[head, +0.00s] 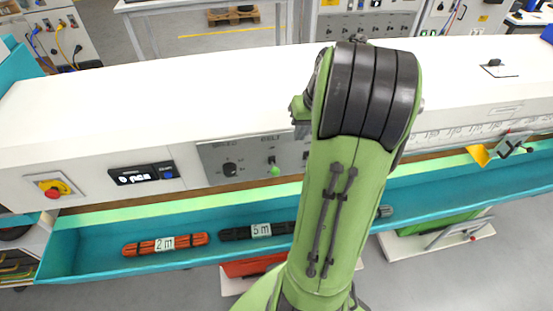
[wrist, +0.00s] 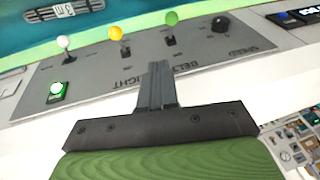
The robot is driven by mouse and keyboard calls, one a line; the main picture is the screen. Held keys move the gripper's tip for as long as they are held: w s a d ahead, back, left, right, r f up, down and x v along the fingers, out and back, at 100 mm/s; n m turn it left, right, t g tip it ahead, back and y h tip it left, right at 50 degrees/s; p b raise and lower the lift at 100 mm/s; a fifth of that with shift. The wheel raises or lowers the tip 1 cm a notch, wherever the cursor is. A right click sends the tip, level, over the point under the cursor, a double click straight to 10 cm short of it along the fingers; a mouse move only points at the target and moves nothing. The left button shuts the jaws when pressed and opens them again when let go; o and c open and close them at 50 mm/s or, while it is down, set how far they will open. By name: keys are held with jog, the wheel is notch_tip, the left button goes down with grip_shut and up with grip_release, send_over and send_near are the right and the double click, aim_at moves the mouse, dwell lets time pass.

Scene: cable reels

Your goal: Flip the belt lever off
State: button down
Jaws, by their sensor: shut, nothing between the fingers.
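The belt lever has a green ball knob and stands on the grey control panel. In the head view the belt lever (head: 275,170) shows just left of my arm, its ball hanging below its base. In the wrist view the panel appears upside down, and the belt lever (wrist: 172,18) has its ball at the upper edge of the panel, beyond my fingertips. My gripper (wrist: 158,66) is shut and empty, its fingertips near the BELT lettering and apart from the lever. In the head view my arm hides most of the gripper.
A yellow-ball lever (wrist: 115,33) and a white-ball lever (wrist: 65,43) stand beside the belt lever; a black speed knob (wrist: 222,24) is on its other side. A lit green button (wrist: 58,88) is further left. A teal trough (head: 100,262) holding cable coils runs below the panel.

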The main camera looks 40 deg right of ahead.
send_near(274, 167)
notch_tip(274, 167, down, 2)
jog(key=d, duration=0.3)
jog(key=shift+w+a+f, duration=0.15)
jog(key=shift+a+f, duration=0.25)
jog(key=shift+f, duration=0.3)
jog(key=shift+w+a+f, duration=0.2)
jog(key=shift+a+f, duration=0.2)
jog(key=shift+f, duration=0.3)
jog(key=shift+w+a+f, duration=0.15)
jog(key=shift+a+f, duration=0.2)
jog(key=shift+f, duration=0.35)
jog(key=shift+b, duration=0.35)
